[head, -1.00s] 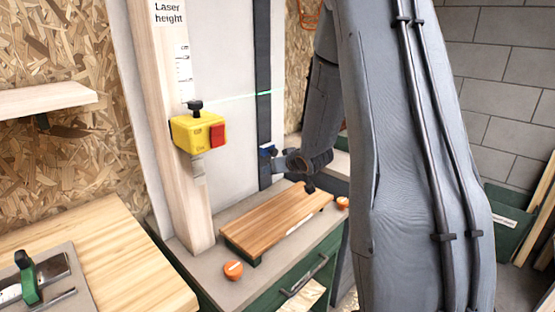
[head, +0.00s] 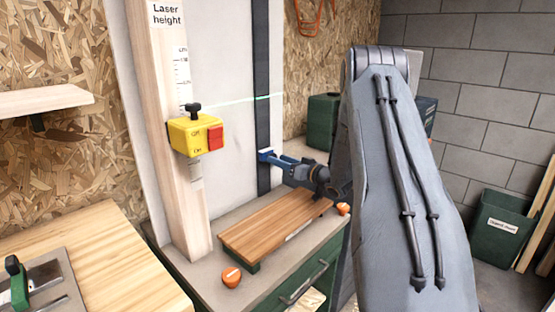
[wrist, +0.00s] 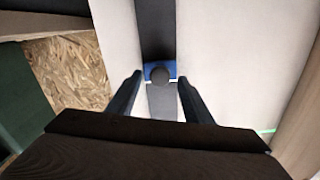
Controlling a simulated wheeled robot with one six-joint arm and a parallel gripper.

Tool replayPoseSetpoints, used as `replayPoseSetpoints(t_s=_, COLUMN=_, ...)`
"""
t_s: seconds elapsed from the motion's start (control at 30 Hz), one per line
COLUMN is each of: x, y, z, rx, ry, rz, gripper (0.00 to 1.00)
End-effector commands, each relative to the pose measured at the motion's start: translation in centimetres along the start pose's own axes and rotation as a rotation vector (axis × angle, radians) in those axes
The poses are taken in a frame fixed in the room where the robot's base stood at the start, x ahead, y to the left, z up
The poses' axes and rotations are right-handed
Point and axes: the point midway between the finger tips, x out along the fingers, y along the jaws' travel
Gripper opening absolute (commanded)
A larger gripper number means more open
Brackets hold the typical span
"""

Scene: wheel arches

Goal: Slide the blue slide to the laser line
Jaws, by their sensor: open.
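The blue slide (head: 264,155) sits on the dark vertical rail (head: 262,60), below the green laser line (head: 235,101). The laser line also shows at the right of the wrist view (wrist: 266,131).
A yellow switch box (head: 190,136) with a red part is on the wooden post marked "Laser height" (head: 165,60). A wooden board (head: 272,226) lies below the rail, with orange knobs (head: 231,277) near it. A green bin (head: 498,228) stands at right.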

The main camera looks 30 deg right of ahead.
Motion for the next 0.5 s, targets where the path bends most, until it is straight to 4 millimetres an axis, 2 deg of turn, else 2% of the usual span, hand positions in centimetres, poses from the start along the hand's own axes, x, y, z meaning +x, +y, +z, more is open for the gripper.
replayPoseSetpoints(t_s=0.2, x=1.7, y=0.0, z=0.0, rx=0.0, ry=0.001, rz=0.0, gripper=0.46)
replayPoseSetpoints(t_s=0.47, x=1.9, y=0.0, z=0.0, rx=0.001, ry=0.0, rz=0.001, gripper=0.46)
replayPoseSetpoints(t_s=0.5, x=1.9, y=0.0, z=0.0, rx=0.001, ry=0.0, rz=0.001, gripper=0.43)
